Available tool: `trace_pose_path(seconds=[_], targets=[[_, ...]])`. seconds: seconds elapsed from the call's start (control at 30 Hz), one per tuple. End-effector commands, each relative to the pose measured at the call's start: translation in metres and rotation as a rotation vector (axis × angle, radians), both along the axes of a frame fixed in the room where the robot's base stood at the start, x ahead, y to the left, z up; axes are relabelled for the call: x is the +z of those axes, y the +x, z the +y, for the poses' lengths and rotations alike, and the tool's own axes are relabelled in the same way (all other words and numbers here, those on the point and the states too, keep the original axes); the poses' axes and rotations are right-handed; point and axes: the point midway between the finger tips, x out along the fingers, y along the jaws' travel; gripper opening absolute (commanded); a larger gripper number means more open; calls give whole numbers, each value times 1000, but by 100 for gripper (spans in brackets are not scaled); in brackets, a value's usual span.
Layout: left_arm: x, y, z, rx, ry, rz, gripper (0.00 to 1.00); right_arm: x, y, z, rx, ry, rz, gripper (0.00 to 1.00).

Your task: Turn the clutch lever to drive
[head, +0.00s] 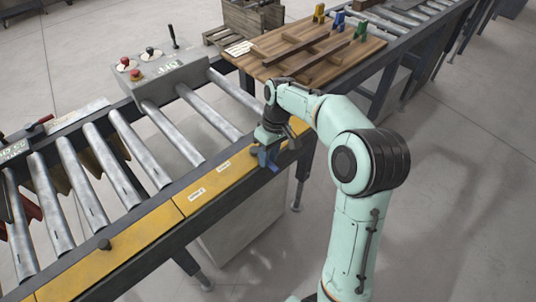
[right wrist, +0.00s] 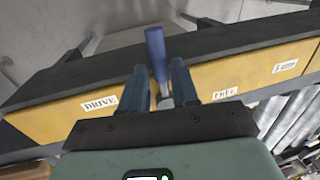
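The clutch lever (right wrist: 156,52) has a blue handle. In the right wrist view it stands between the DRIVE label (right wrist: 100,103) on the left and the FREE label (right wrist: 225,93) on the right of the yellow panel. My right gripper (right wrist: 160,70) has one finger on each side of the lever, and it looks open, with a small gap visible. Whether a finger touches the lever is unclear. In the head view my right gripper (head: 266,156) is at the panel's front edge and largely hides the lever. My left gripper is not in view.
The roller conveyor (head: 125,160) runs behind the yellow panel (head: 135,240). A grey control box (head: 165,70) with red and black knobs stands at its back. A wooden board (head: 345,62) with brown bars and coloured clamps lies to the right. Open floor is in front.

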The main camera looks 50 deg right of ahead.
Motion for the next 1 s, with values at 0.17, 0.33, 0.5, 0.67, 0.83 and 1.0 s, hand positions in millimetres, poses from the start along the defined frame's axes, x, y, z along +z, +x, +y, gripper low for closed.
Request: trace_pose_path(seconds=[0.17, 0.33, 0.5, 0.67, 0.83, 1.0], targets=[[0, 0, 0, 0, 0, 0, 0, 0, 0, 0, -2, 1, -1, 29], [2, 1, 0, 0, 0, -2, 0, 8, 1, -2, -3, 0, -4, 29], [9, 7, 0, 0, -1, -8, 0, 39, 1, -8, -3, -1, -6, 29], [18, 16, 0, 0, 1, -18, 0, 77, 2, -15, -4, -1, -7, 29], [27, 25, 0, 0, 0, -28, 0, 109, 1, -22, -2, -1, -6, 29], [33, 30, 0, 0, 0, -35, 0, 128, 0, -25, -2, -1, -4, 29]])
